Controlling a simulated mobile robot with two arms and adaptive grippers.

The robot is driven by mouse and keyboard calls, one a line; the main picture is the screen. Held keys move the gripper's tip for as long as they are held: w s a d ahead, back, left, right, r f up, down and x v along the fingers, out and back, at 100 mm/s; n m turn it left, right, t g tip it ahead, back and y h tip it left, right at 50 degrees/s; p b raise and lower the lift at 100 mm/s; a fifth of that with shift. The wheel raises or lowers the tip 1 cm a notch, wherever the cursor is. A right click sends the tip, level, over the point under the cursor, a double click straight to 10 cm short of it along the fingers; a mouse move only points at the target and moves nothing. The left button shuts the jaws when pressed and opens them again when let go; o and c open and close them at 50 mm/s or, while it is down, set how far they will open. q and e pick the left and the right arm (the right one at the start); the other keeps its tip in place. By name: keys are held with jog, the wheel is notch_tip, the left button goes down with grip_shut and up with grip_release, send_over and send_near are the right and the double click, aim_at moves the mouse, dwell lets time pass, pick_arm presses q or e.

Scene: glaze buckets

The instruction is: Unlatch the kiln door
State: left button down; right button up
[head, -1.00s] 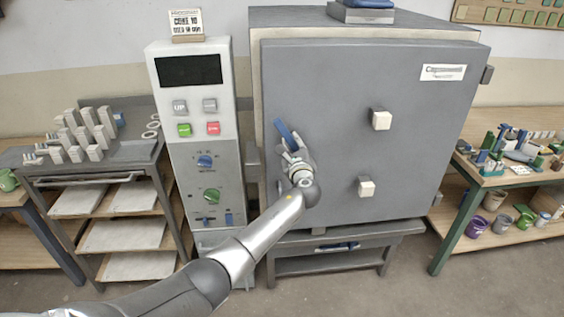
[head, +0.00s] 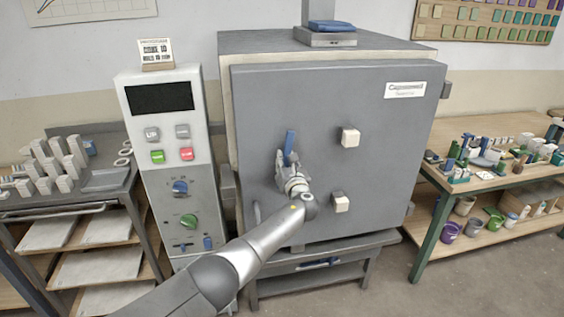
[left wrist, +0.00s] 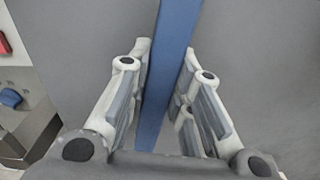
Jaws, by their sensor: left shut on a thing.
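The kiln door (head: 400,160) is a large grey panel on the front of the kiln (head: 300,42). Whether there is a gap at its left edge is hard to tell. The blue latch handle (head: 290,140) is on the left part of the door and stands nearly upright. My left gripper (head: 287,162) is shut on the latch handle's lower part. In the left wrist view the latch handle (left wrist: 172,50) runs between the two fingers (left wrist: 160,85), and its lower end is hidden. My right gripper is not in view.
Two pale knobs (head: 350,137) (head: 340,203) stick out of the door right of my gripper. The control panel (head: 170,130) stands close on the left. A workbench (head: 480,185) with small tools is on the right. Bare floor lies in front.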

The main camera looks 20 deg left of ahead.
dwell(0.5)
pick_arm(q)
jog(key=c, duration=1.3)
grip_release()
jog(key=shift+w+d, duration=0.1)
jog(key=shift+d, duration=0.1)
jog(key=shift+s+d+f, duration=0.1)
jog(key=shift+s+d, duration=0.25)
jog(key=shift+s, duration=0.3)
jog(key=v, duration=1)
jog(key=shift+s, duration=0.25)
jog(key=shift+f, duration=0.1)
